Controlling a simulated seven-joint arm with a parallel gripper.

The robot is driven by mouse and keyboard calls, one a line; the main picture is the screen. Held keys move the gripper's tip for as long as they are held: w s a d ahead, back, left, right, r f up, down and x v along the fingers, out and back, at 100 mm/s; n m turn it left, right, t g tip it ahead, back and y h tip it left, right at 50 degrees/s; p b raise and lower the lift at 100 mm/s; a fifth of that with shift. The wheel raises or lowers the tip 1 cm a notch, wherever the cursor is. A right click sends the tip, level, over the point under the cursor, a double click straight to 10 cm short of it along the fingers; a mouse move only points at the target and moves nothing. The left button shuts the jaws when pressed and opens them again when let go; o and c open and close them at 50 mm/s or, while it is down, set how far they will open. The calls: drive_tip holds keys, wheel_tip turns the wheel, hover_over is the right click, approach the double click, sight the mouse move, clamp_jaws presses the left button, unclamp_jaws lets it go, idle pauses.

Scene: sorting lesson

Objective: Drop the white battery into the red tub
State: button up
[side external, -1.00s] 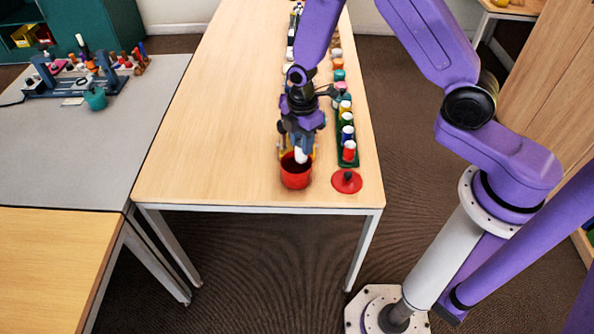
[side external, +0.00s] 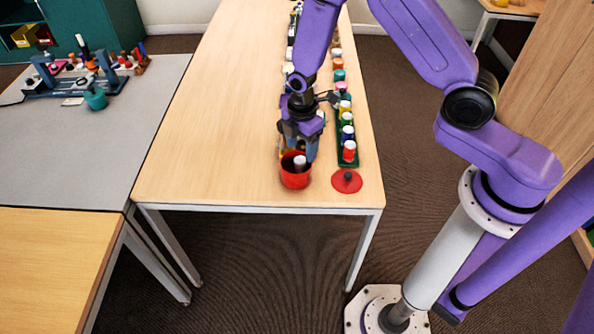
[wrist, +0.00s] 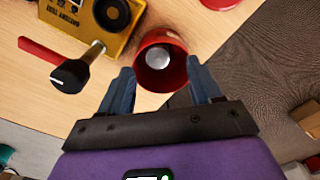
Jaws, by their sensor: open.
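The red tub (side external: 296,182) stands near the front edge of the wooden table. It also shows in the wrist view (wrist: 178,76), just beyond my fingers. The white battery (side external: 300,161) is at the tub's mouth, its pale end showing above or inside the rim. In the wrist view the battery (wrist: 158,58) appears as a pale round end inside the tub. My gripper (side external: 299,148) is right over the tub. In the wrist view my gripper (wrist: 160,92) has its two blue fingers spread apart, one on either side of the tub, with nothing between the tips.
A red lid (side external: 347,182) with a dark knob lies right of the tub. A green rack (side external: 348,161) with several coloured cylinders runs back along the right side. A yellow tester box (wrist: 92,22) is beside the tub. The table's left half is clear.

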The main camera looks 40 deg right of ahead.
wheel_tip(320, 180, up, 17)
drive_tip(key=shift+r, duration=0.15)
idle(0.5)
drive_tip(key=shift+s, duration=0.1)
drive_tip(key=s+d+r+m, duration=0.2)
drive_tip(key=s, duration=1.1)
drive_tip(key=s+d+r+m, duration=0.2)
drive_tip(key=s+r+m, duration=0.1)
drive_tip(key=s, duration=1.1)
